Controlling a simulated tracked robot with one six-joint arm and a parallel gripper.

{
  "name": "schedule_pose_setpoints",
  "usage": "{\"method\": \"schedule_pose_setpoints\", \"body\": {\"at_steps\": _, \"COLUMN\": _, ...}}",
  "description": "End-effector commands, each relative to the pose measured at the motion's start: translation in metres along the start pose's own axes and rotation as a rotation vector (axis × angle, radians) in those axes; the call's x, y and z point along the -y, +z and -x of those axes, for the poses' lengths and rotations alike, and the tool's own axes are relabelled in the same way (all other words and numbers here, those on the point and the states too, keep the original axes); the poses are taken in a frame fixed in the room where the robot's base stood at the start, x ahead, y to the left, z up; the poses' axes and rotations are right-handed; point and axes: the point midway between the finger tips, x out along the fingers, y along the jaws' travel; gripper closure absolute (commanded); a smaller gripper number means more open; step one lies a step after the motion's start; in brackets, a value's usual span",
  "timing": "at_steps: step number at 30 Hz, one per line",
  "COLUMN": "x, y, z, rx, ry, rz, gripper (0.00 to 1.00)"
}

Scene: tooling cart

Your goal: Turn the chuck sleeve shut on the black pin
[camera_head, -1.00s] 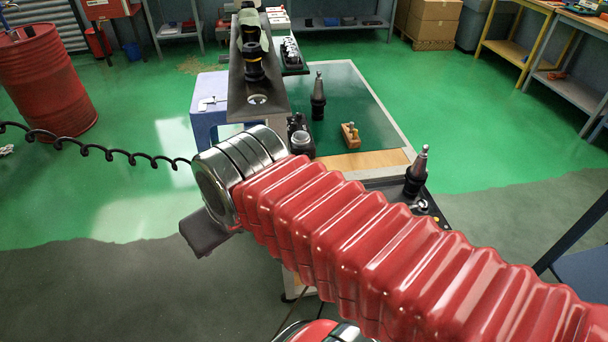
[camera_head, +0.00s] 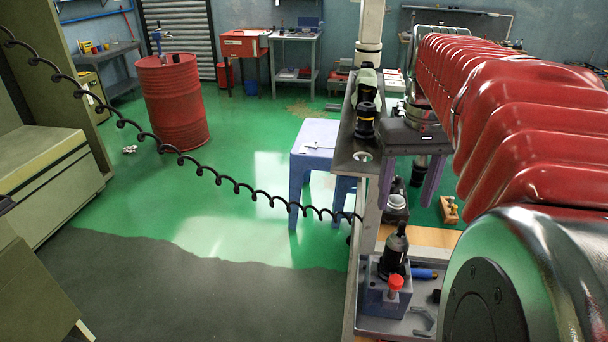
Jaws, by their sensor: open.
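A black chuck (camera_head: 394,256) stands upright in a grey-blue block (camera_head: 374,297) with a red knob (camera_head: 396,282), on the near part of the cart. A narrow dark piece, likely the black pin (camera_head: 402,229), rises from its top. Whether the sleeve is tight cannot be seen. My gripper (camera_head: 408,203) hangs above and beyond the chuck in the picture, its two purple fingers pointing down and apart. Nothing is clearly held between them; a dark holder shows behind the gap.
A blue-handled tool (camera_head: 424,274) and a grey hex key (camera_head: 425,321) lie beside the block. A raised dark shelf (camera_head: 347,156) carries black holders at left. A small wooden block (camera_head: 449,209) is at right. A blue stool (camera_head: 313,150) stands left of the cart.

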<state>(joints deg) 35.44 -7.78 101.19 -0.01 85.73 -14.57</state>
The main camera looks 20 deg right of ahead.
Motion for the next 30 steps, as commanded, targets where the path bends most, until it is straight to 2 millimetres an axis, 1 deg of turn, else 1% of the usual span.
{"method": "schedule_pose_setpoints", "body": {"at_steps": 1, "x": -0.005, "y": -0.002, "z": 0.001, "rx": 0.008, "ry": -0.002, "rz": -0.008, "gripper": 0.43}}
{"method": "schedule_pose_setpoints", "body": {"at_steps": 3, "x": -0.009, "y": -0.002, "z": 0.002, "rx": 0.015, "ry": -0.004, "rz": -0.012, "gripper": 0.43}}
{"method": "schedule_pose_setpoints", "body": {"at_steps": 13, "x": -0.009, "y": -0.002, "z": 0.002, "rx": 0.015, "ry": -0.004, "rz": -0.011, "gripper": 0.43}}
{"method": "schedule_pose_setpoints", "body": {"at_steps": 17, "x": -0.008, "y": -0.002, "z": -0.003, "rx": 0.015, "ry": -0.004, "rz": -0.011, "gripper": 0.43}}
{"method": "schedule_pose_setpoints", "body": {"at_steps": 20, "x": -0.008, "y": -0.002, "z": -0.011, "rx": 0.016, "ry": -0.004, "rz": -0.011, "gripper": 0.43}}
{"method": "schedule_pose_setpoints", "body": {"at_steps": 23, "x": -0.008, "y": -0.001, "z": -0.023, "rx": 0.017, "ry": -0.004, "rz": -0.011, "gripper": 0.43}}
{"method": "schedule_pose_setpoints", "body": {"at_steps": 30, "x": -0.007, "y": -0.001, "z": -0.060, "rx": 0.017, "ry": -0.005, "rz": -0.010, "gripper": 0.43}}
